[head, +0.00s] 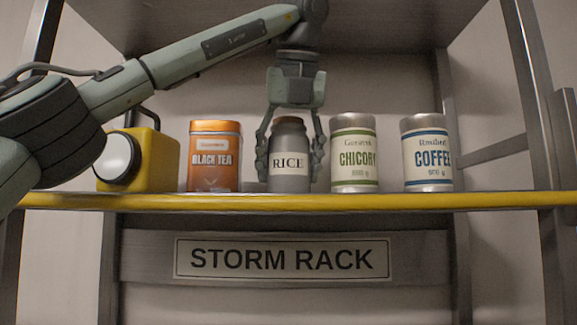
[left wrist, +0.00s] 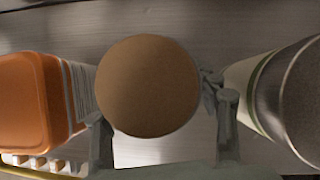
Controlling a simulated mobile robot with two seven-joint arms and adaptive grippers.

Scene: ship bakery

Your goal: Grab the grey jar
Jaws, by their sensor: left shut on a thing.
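The grey jar (head: 289,173) with a RICE label stands upright on the shelf in the head view, between the black tea tin and the chicory tin. My left gripper (head: 290,160) comes down from above, with one finger on each side of the jar, shut on it. In the left wrist view the jar's round brown lid (left wrist: 148,86) fills the middle, with the gripper's fingertips (left wrist: 165,135) on its left and right. My right gripper is in neither view.
An orange black tea tin (head: 214,158) stands close left of the jar, a chicory tin (head: 353,155) close right, and a coffee tin (head: 427,155) farther right. A yellow device (head: 155,160) sits at the left. The shelf's yellow front edge (head: 300,202) runs below them.

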